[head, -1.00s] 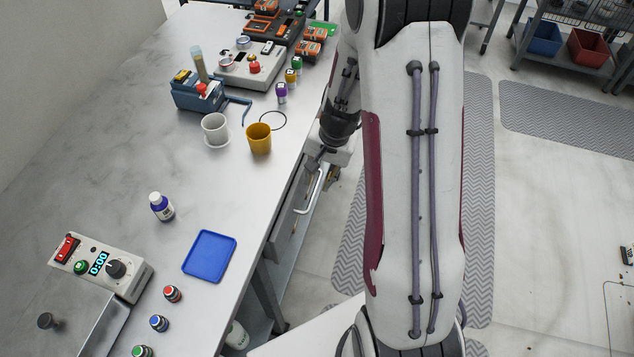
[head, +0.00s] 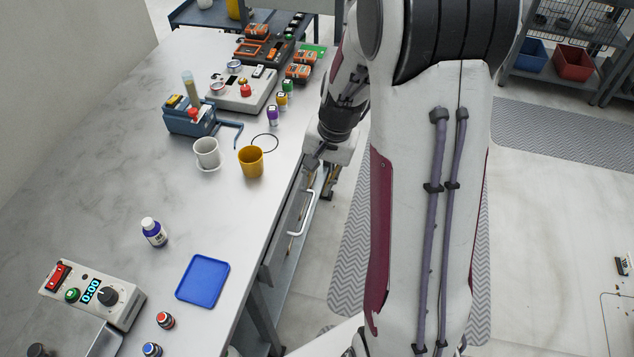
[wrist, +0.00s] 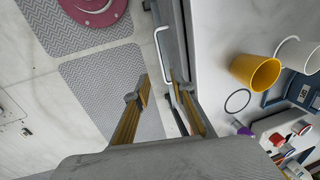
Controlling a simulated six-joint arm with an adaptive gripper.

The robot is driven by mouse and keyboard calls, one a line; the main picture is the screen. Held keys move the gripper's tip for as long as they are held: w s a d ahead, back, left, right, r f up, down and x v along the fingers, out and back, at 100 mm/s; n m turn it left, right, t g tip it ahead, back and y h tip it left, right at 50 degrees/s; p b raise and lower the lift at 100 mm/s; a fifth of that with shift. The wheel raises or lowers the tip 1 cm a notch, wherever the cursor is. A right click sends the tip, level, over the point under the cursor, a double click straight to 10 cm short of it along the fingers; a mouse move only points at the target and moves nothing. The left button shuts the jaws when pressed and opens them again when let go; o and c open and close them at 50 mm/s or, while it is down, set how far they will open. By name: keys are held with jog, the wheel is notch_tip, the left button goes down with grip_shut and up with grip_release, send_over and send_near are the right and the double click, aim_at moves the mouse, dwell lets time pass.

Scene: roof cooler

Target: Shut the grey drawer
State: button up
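The grey drawer (head: 296,211) is under the front edge of the workbench, with a pale bar handle (head: 302,214). In the wrist view the handle (wrist: 160,50) stands off the grey drawer front (wrist: 172,28), just outside the bench edge. How far the drawer stands out is hard to tell. My gripper (head: 322,178) is beside the bench edge, beyond the handle in the head view. In the wrist view my gripper (wrist: 160,88) has its two fingers apart with nothing held. The fingertips are close to the handle's near end; whether they touch it is unclear.
On the bench near that edge stand a yellow cup (head: 251,162), a white cup (head: 207,153) and a blue tray (head: 203,281). A purple-capped bottle (head: 273,116) is close to the edge. The floor mat (head: 350,262) beside the bench is clear.

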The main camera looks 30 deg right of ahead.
jog(key=c, duration=0.7)
jog(key=shift+s+d+f, duration=0.1)
jog(key=shift+s+d, duration=0.05)
jog(key=shift+d, duration=0.3)
jog(key=s+d+f+m+t+y, duration=0.1)
jog(key=s+d+f+m+y, duration=0.2)
jog(key=d+f+m, duration=0.8)
jog(key=w+d+r+m+t+y, duration=0.1)
jog(key=w+d+r+m+t, duration=0.2)
jog(key=w+m, duration=0.3)
jog(key=shift+w+r+m+t+y, duration=0.4)
jog(key=shift+w+r, duration=0.05)
jog(key=shift+r, duration=0.45)
